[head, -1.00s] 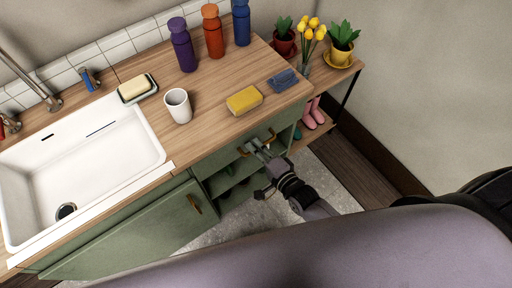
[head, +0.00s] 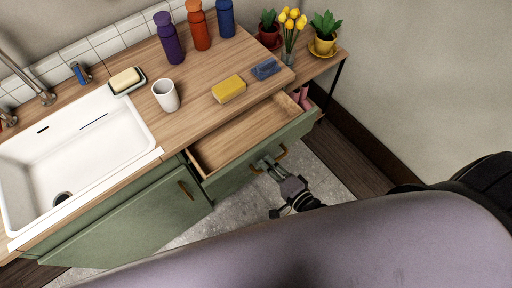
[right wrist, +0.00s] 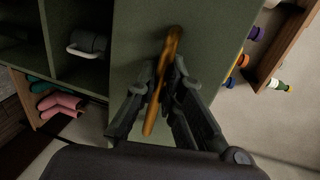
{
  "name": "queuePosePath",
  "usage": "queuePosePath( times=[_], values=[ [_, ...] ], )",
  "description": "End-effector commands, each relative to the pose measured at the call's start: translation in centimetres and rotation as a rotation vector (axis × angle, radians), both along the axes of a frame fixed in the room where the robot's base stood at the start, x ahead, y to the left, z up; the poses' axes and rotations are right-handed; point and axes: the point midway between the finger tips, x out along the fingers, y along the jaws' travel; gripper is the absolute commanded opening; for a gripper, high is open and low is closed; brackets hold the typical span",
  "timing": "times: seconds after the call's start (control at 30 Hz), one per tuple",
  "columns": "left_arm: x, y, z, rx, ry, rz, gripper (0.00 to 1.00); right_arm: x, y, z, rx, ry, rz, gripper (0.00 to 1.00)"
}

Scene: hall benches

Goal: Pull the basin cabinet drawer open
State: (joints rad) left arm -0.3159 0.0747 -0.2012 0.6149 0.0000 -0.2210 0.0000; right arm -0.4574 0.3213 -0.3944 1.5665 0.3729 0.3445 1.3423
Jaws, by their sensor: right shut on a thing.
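The basin cabinet drawer (head: 232,180) stands out from under the wooden counter, with its bare wooden inside showing. Its front is green with a brass bar handle (head: 282,152). My right gripper (head: 266,165) is shut on this handle, in front of the drawer. In the right wrist view the handle (right wrist: 174,45) runs between the two dark fingers of the gripper (right wrist: 166,85), against the green front. The fingers hide part of the handle in the head view. My left gripper is not in view.
A white sink (head: 90,150) is set in the counter (head: 190,85). A white cup (head: 166,96), a yellow sponge (head: 229,89) and bottles stand or lie on it. A plant shelf (head: 320,65) is at the right. Grey floor lies in front.

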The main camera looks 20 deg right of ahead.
Motion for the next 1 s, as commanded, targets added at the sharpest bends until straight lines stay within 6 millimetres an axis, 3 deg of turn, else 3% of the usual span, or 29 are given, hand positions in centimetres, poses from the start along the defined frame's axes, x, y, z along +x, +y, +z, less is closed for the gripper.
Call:
queuePosePath(
  times=[0.03, 0.2, 0.4, 0.6, 0.97, 1.0],
  values=[
    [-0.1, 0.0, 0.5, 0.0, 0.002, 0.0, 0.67, -1.6, -0.6, 0.2, -0.002, 0.002, 0.002, 0.0],
    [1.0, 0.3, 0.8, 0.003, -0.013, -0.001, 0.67, -5.6, -2.1, 0.1, -0.001, 0.001, 0.001, 0.0],
    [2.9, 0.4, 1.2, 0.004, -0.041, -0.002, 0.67, -8.6, -3.2, 0.1, 0.0, -0.002, 0.0, 0.0],
    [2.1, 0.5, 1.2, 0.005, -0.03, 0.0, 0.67, -9.9, -3.6, 0.1, 0.0, -0.004, 0.0, 0.0],
    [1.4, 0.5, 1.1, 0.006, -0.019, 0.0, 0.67, -10.0, -3.7, 0.1, 0.0, -0.004, 0.0, 0.0],
    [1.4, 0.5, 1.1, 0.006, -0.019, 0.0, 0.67, -10.0, -3.7, 0.1, 0.0, -0.004, 0.0, 0.11]
  ],
)
